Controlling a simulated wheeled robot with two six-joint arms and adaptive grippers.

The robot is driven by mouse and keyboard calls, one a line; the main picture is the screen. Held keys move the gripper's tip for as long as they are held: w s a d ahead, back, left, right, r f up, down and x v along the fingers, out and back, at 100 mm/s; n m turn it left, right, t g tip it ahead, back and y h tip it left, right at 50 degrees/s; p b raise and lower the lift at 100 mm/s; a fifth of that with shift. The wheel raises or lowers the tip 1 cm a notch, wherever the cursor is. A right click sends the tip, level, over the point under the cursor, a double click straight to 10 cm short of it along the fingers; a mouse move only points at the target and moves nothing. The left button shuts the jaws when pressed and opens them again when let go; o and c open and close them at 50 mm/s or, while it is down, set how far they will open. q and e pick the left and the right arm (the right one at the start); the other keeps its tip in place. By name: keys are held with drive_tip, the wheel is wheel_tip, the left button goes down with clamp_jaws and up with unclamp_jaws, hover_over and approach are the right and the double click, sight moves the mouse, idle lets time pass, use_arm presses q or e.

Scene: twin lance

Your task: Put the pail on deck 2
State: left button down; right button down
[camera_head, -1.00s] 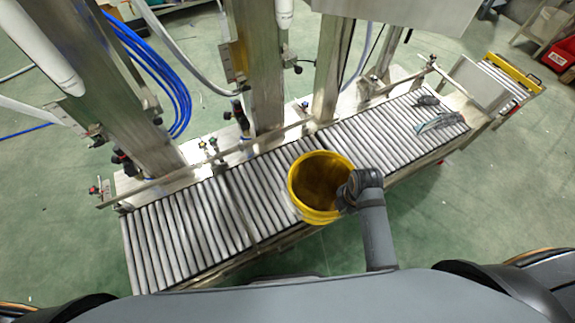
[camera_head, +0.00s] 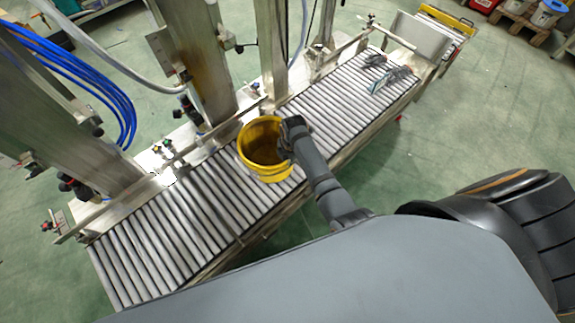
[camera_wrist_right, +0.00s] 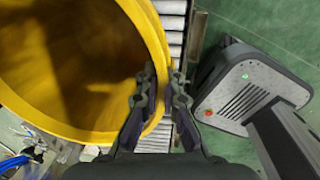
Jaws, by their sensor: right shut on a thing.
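The yellow pail (camera_head: 262,150) is upright and open at the top, over the middle of the roller conveyor (camera_head: 170,235) in the head view. My right gripper (camera_head: 290,135) is shut on the pail's right rim. In the right wrist view the yellow rim (camera_wrist_right: 155,45) runs between the two fingers of the right gripper (camera_wrist_right: 165,100). I cannot tell whether the pail's bottom touches the rollers. No label marking deck 2 is readable. My left gripper is not in view.
Steel columns (camera_head: 195,60) and a side rail stand along the conveyor's far side. Grey tools (camera_head: 385,75) lie on the rollers at the far right end. Green floor (camera_head: 430,140) is open on the right.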

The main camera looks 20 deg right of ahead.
drive_tip(key=shift+w+f, duration=0.2)
drive_tip(key=shift+f, duration=0.05)
drive_tip(key=shift+f+b, duration=0.55)
drive_tip(key=shift+f, duration=0.95)
drive_tip(key=shift+f, duration=0.1)
drive_tip(key=c, duration=1.5)
unclamp_jaws()
drive_tip(key=r+p, duration=0.1)
drive_tip(key=r, duration=0.3)
drive_tip(key=r+p, duration=0.1)
drive_tip(key=r, duration=0.3)
drive_tip(key=s+r+p, duration=0.1)
drive_tip(key=r, duration=0.3)
drive_tip(key=shift+d+r, duration=0.1)
drive_tip(key=shift+d, duration=0.05)
